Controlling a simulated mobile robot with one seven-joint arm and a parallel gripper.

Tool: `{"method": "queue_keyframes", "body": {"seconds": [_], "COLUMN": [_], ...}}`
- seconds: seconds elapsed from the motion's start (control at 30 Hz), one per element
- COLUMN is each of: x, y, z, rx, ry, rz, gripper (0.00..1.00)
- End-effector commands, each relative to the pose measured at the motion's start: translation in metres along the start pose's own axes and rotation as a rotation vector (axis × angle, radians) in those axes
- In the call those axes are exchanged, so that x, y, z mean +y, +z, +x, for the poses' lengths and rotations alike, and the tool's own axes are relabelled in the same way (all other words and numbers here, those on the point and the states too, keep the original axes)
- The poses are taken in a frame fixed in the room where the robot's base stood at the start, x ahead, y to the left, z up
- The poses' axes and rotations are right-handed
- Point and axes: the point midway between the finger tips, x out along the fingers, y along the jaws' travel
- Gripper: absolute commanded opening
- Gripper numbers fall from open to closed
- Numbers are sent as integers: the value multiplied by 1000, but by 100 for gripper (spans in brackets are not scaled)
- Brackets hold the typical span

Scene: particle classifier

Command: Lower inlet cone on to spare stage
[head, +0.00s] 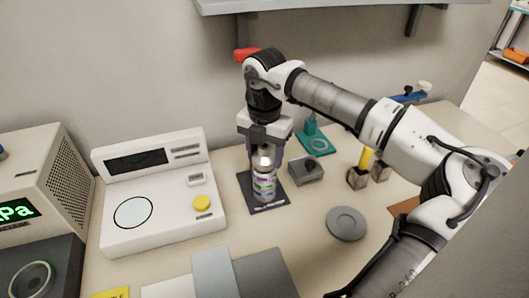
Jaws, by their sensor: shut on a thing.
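My gripper (265,153) points straight down and is shut on the inlet cone (265,161), a small silvery piece partly hidden between the fingers. Directly below it is a short upright metal stack with coloured bands (264,184), standing on a dark square mat (276,202). The cone is in line with the top of the stack; I cannot tell whether they touch. I cannot make out which band is the spare stage.
A white instrument (170,215) with a yellow knob stands left. A grey block (306,170) and teal stand (316,140) are close to the right of the stack. A grey disc (346,223) lies in front right. A shelf (350,5) hangs above.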

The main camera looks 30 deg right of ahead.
Motion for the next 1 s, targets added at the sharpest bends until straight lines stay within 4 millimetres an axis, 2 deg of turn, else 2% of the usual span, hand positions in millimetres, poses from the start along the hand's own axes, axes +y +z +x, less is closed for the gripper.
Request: {"method": "queue_keyframes", "body": {"seconds": [0.87, 0.9, 1.0], "x": [0, 0, 0], "y": [0, 0, 0], "z": [9, 9, 9], "rx": [-1, -1, -1], "ry": [0, 0, 0], "rz": [0, 0, 0], "gripper": [25, 57, 70]}}
